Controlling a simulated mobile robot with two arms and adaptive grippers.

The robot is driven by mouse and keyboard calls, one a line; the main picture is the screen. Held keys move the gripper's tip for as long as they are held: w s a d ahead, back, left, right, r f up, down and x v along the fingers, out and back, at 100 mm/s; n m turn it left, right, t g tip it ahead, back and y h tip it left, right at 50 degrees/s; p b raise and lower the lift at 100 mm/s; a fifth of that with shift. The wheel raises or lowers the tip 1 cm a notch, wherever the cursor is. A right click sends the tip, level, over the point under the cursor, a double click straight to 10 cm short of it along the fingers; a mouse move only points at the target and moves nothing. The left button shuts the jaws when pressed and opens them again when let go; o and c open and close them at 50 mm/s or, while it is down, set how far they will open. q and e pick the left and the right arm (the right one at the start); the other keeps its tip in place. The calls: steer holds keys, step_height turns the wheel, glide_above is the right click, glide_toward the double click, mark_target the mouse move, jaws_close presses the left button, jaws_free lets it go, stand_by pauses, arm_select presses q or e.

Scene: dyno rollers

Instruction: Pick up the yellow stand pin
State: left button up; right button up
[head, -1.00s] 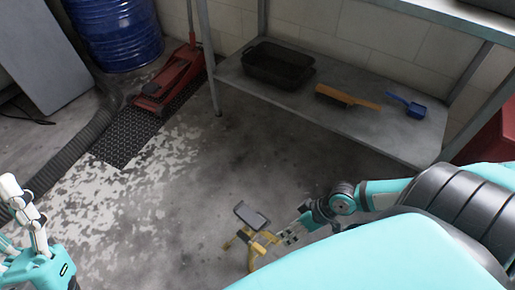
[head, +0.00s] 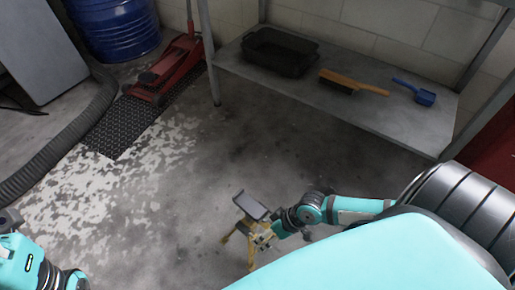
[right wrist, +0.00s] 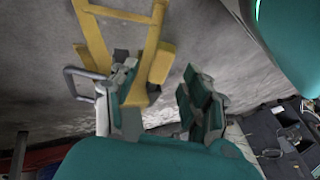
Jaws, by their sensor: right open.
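The yellow stand (head: 240,238) is on the concrete floor at the lower middle of the head view, with a grey plate (head: 250,205) on top. In the right wrist view its yellow frame (right wrist: 97,42) is close up. A grey bent-wire loop (right wrist: 78,72), which looks like the stand's pin, sticks out to the left of the frame. My right gripper (right wrist: 163,105) is open, one finger overlapping the yellow frame and the loop's inner end, the other apart at right. Contact cannot be told. In the head view the right gripper (head: 268,238) is beside the stand, partly hidden.
A grey bench shelf (head: 300,98) bears a black tray (head: 278,55), a brush (head: 350,82) and a blue scoop (head: 415,92). A red floor jack (head: 172,72), blue drum (head: 115,30) and grey hose (head: 60,140) are at left. Floor left of the stand is clear.

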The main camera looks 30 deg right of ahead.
steer(key=b+x, duration=0.1)
steer(key=x, duration=0.1)
steer(key=shift+a+f, duration=0.15)
steer(key=shift+f, duration=0.15)
steer(key=shift+r, duration=0.1)
jaws_close()
